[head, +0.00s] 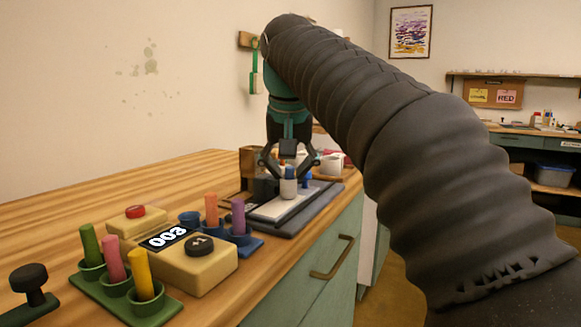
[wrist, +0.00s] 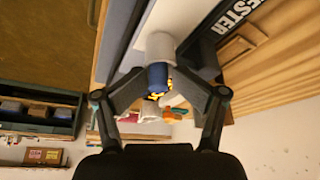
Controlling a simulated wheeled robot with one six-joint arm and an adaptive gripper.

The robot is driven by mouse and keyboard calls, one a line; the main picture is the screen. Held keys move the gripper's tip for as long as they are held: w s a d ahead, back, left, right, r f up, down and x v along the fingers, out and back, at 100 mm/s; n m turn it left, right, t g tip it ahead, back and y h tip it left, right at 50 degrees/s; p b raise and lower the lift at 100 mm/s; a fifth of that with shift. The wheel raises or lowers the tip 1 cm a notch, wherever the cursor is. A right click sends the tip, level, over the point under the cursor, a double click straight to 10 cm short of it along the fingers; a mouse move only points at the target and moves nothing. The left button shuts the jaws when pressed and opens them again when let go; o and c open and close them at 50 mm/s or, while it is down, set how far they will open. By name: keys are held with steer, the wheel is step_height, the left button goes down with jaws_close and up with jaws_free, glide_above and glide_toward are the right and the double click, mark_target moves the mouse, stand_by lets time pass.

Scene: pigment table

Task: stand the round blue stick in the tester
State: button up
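The round blue stick (head: 290,172) stands upright in a light grey cup (head: 288,189) on the white plate of the tester (head: 262,213). In the wrist view the blue stick (wrist: 157,77) lies end-on between my fingers, with the grey cup (wrist: 160,45) behind it. The word TESTER shows on a dark strip (wrist: 235,15) there. My gripper (head: 288,165) is over the cup, pointing down. The stick's lower end is hidden in the cup.
A beige box (head: 205,268) reading 003 has a black knob and a red button. A green rack (head: 135,308) holds green, pink and yellow sticks. A blue rack (head: 248,243) holds orange and purple sticks. A wall is behind; bare wood lies at the left.

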steer(key=shift+s+a+r, duration=0.1)
stand_by(0.4)
steer(key=v, duration=0.7)
steer(key=shift+r, duration=0.25)
steer(key=shift+s, duration=0.1)
stand_by(0.4)
steer(key=shift+s+d, duration=0.1)
steer(key=shift+d, duration=0.1)
